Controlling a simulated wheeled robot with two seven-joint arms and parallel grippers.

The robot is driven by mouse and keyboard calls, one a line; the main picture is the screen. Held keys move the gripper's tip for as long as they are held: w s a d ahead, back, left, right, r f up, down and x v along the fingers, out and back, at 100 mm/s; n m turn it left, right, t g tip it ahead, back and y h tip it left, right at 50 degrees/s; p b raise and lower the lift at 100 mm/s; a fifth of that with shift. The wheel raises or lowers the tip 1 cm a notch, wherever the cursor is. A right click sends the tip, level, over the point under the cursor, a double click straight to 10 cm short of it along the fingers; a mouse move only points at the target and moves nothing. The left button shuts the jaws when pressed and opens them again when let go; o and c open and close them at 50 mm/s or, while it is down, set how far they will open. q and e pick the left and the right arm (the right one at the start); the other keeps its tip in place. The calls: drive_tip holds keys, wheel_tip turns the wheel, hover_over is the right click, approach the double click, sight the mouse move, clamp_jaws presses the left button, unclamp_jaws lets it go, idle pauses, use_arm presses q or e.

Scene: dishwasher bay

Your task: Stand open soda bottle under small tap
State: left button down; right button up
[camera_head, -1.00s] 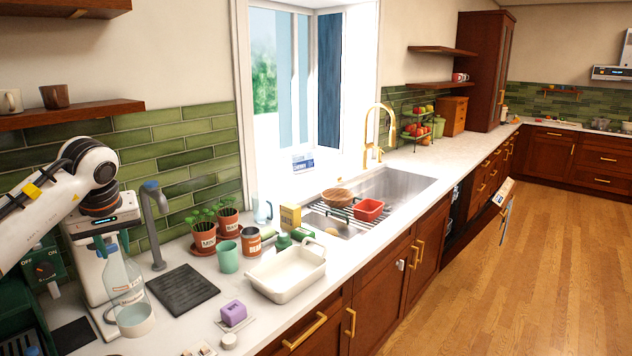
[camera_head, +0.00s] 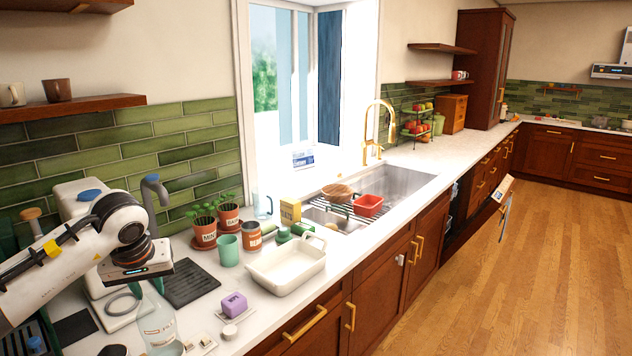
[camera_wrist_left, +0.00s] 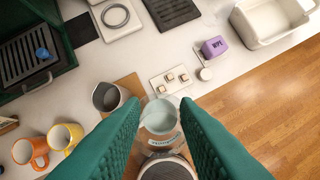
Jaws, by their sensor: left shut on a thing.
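The clear soda bottle (camera_head: 157,326) hangs below my left gripper in the head view, roughly upright. In the left wrist view, my left gripper (camera_wrist_left: 161,108) has its green fingers shut on the bottle (camera_wrist_left: 160,121). I cannot tell whether the bottle is capped. The small tap (camera_head: 155,192) is grey with a blue top and stands at the back of the counter, behind my left wrist. A black ribbed mat (camera_head: 190,284) lies below it, partly hidden by my arm. The bottle is in front of the mat, towards the counter's front edge. My right gripper is not in view.
A white basin (camera_head: 286,266), a purple block (camera_head: 234,304) and a teal cup (camera_head: 228,250) stand right of the mat. In the left wrist view, a grey cup (camera_wrist_left: 110,97), an orange mug (camera_wrist_left: 31,152) and a yellow mug (camera_wrist_left: 66,137) stand left of the bottle.

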sight(174, 331)
use_arm(q)
drive_tip(key=s+d+f, duration=0.1)
drive_tip(key=f, duration=0.1)
drive_tip(key=s+d+f+m, duration=0.1)
drive_tip(key=d+f, duration=0.1)
drive_tip(key=s+d+f+m+b, duration=0.1)
drive_tip(key=s+d+f, duration=0.1)
drive_tip(key=shift+s+d+f+h, duration=0.1)
drive_tip(key=shift+d+f+h, duration=0.1)
drive_tip(key=shift+f+h, duration=0.15)
drive_tip(key=s+d+f+m+h+b, duration=0.1)
drive_tip(key=s+d+f+m, duration=0.1)
drive_tip(key=s+d+f, duration=0.3)
drive_tip(key=s+d, duration=0.1)
drive_tip(key=s, duration=0.2)
drive_tip(key=shift+s+d+f+m, duration=0.15)
drive_tip(key=shift+d+f+m, duration=0.15)
drive_tip(key=shift+f, duration=0.1)
drive_tip(key=shift+a, duration=0.1)
